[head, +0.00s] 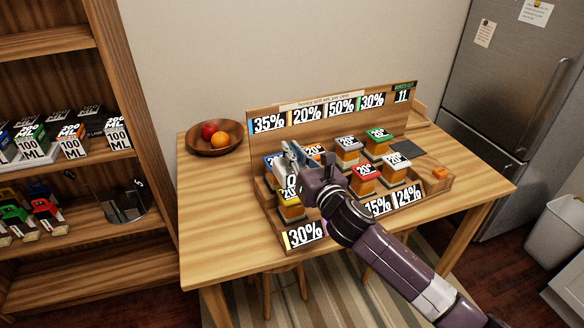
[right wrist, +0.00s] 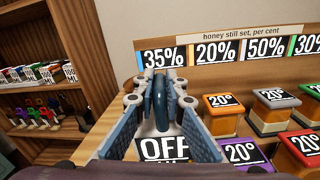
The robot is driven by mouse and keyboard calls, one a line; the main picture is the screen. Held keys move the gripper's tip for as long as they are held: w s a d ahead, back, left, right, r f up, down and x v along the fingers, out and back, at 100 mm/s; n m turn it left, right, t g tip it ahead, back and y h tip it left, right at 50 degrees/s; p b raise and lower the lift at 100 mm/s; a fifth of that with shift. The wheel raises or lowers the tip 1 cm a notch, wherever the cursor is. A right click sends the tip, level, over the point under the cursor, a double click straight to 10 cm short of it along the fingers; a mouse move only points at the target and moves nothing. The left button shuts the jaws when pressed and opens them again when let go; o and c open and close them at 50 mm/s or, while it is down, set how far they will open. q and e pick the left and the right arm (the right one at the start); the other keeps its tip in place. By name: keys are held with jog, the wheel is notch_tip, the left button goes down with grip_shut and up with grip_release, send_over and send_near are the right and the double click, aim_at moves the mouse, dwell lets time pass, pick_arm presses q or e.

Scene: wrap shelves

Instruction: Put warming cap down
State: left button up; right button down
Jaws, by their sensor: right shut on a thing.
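My right gripper (head: 289,155) is over the left part of the wooden honey stand (head: 437,188). In the right wrist view its fingers (right wrist: 158,85) are closed around a dark blue upright piece (right wrist: 160,105). Several jars with coloured caps reading 20° stand on the stand, such as a green one (head: 379,135) and a red one (head: 366,173). My left gripper is out of view.
Percent labels line the stand's back board (head: 330,118) and front edge. A dark pad (head: 406,148) and a small orange block (head: 440,173) lie at its right. A fruit bowl (head: 215,148) sits behind left. A shelf (head: 70,165) stands left, a fridge (head: 510,80) right.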

jog(key=shift+f+b, duration=0.3)
jog(key=shift+f, duration=2)
jog(key=c, duration=2.5)
grip_release()
jog(key=shift+f, duration=0.25)
jog(key=o, duration=0.5)
